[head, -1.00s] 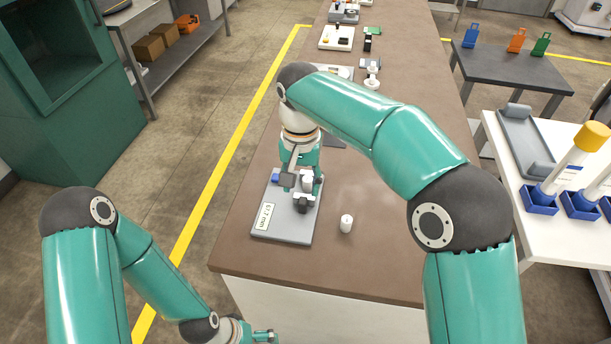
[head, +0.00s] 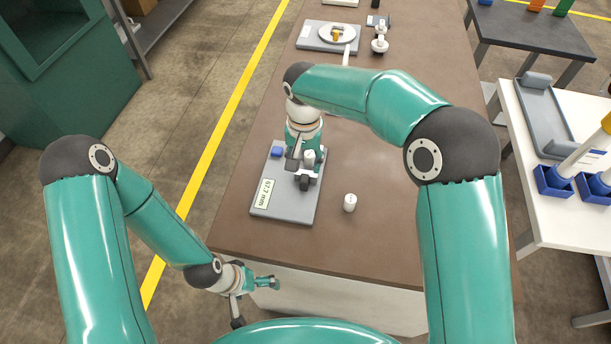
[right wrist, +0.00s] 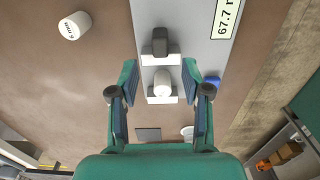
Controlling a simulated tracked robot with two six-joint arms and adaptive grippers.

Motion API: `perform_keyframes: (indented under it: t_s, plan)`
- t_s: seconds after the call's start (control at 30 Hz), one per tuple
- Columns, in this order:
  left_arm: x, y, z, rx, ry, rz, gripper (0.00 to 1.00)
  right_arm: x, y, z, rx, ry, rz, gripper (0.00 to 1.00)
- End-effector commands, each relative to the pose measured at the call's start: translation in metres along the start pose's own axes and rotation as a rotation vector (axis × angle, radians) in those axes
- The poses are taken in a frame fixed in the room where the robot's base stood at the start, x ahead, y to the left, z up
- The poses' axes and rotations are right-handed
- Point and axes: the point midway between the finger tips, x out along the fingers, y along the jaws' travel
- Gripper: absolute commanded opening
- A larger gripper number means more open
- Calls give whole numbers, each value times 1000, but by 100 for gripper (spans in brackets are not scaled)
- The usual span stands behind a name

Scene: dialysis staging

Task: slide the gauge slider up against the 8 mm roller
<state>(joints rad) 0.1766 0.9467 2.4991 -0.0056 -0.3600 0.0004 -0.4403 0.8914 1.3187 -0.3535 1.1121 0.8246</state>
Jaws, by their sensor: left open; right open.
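The grey gauge board (head: 285,205) lies on the brown bench; its label (head: 265,194) reads about 67.7 mm. In the right wrist view, a dark grey block (right wrist: 160,42) stands in a pale bracket on the board. Beside it, a white cylinder (right wrist: 162,80) stands at another pale bracket, with a gap between; I cannot tell which is the slider. My right gripper (right wrist: 160,84) is open, fingers either side of the white cylinder, apart from it. My left gripper (head: 254,303) is open and empty by the bench's near edge.
A blue piece (head: 277,152) sits at the board's left edge. Farther along the bench are a grey board with a white plate (head: 337,33) and a white stand (head: 380,40). The bench right of the loose roller is clear.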

Motion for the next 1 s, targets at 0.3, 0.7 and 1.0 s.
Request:
perform_keyframes:
  t_s: [0.3,0.7,1.0]
  plan:
    - [-10,3,0,0,0,0,100,57,-1,0,-2,-3,1,48]
    - [-11,4,0,0,0,0,100,73,-2,0,-4,0,0,48]
    - [-11,4,0,0,0,0,100,72,-2,0,-3,0,0,15]
